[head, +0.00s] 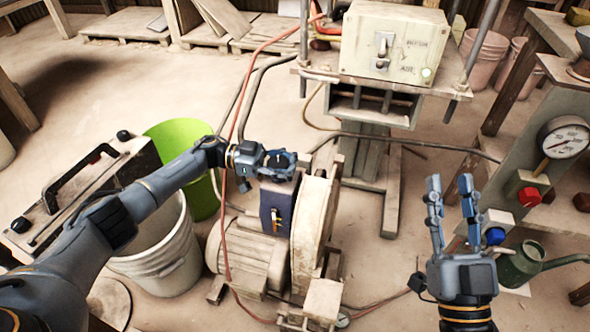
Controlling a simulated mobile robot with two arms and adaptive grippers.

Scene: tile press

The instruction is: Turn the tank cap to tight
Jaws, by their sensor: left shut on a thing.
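My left gripper (278,164) reaches in from the left. It is shut at the top of the dark blue box on the motor unit. What it grips is mostly hidden by its fingers; only dark, rounded shapes show there, and I take this to be the tank cap. I cannot tell how far the cap is turned. The dark blue box (268,212) has a small yellow switch on its front. My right gripper (450,191) is open and empty at the lower right, its fingers pointing up and apart.
The ribbed motor (246,262) and pale wheel housing (308,235) stand below the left gripper. A white bucket (165,263) and green bin (185,135) are to the left. A control box (394,42) stands behind; a gauge panel (563,137) is at right. Red hose (228,220) runs nearby.

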